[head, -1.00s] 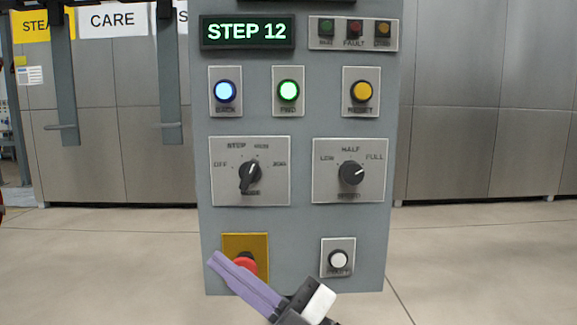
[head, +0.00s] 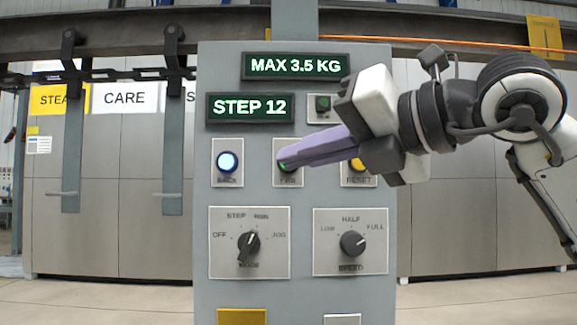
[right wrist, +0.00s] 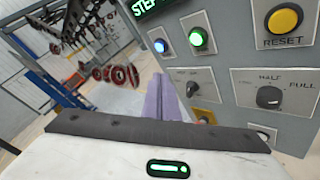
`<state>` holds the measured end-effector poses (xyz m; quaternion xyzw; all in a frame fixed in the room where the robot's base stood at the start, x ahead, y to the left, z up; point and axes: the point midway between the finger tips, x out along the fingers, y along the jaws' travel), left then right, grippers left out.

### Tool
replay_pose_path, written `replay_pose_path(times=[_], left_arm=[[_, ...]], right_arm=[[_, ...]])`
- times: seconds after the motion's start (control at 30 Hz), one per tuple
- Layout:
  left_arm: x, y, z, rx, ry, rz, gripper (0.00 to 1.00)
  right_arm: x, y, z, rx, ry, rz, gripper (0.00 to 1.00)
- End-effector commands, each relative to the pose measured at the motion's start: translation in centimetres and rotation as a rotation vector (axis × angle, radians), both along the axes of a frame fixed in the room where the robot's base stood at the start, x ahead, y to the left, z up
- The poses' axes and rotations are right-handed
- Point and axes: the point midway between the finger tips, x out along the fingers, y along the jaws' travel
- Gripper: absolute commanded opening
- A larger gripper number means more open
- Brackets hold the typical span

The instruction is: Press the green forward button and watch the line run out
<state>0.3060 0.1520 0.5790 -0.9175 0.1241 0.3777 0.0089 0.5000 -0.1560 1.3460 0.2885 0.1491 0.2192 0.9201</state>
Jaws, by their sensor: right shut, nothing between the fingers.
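The grey control panel (head: 298,197) faces me. The green forward button, labelled FWD (head: 283,168), is mostly hidden behind my right gripper in the head view; a sliver of green shows at the fingertip. In the right wrist view the green button (right wrist: 198,38) is lit. My right gripper (head: 288,158) is shut and empty, its purple fingers pointing left at the button; I cannot tell whether they touch it. In the right wrist view the fingers (right wrist: 162,92) show below the button. My left gripper is not in view.
The blue BACK button (head: 228,162) is lit on the left. The yellow RESET button (head: 358,165) is partly behind my gripper. Displays read STEP 12 (head: 249,108) and MAX 3.5 KG (head: 295,66). Mode (head: 248,244) and speed knobs (head: 352,243) sit below. Round red parts (right wrist: 122,76) hang from the line.

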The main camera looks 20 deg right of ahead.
Motion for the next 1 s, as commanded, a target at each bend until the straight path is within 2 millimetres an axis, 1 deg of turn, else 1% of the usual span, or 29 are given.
replay_pose_path(times=[0.07, 0.33, 0.47, 0.57, 0.83, 0.9, 1.0], left_arm=[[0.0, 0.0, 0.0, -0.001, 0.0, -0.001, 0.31], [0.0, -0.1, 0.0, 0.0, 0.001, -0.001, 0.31], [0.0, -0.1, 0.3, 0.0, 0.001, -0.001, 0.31], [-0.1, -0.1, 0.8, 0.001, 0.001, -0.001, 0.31], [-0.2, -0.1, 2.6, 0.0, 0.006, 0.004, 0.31], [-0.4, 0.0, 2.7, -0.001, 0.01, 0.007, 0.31], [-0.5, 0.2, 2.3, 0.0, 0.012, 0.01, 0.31]], right_arm=[[0.0, -0.3, 0.3, -0.001, -0.005, -0.013, 0.0], [0.0, -0.2, 0.3, -0.001, -0.005, -0.01, 0.0], [0.4, -0.3, 0.3, -0.001, -0.004, -0.009, 0.0], [1.3, -0.6, 0.4, -0.001, -0.002, -0.01, 0.0], [4.9, -1.7, 0.6, 0.001, 0.0, -0.009, 0.0], [5.8, -1.9, 0.6, 0.0, -0.001, -0.01, 0.0], [6.9, -2.2, 0.3, 0.001, -0.002, -0.008, 0.0]])
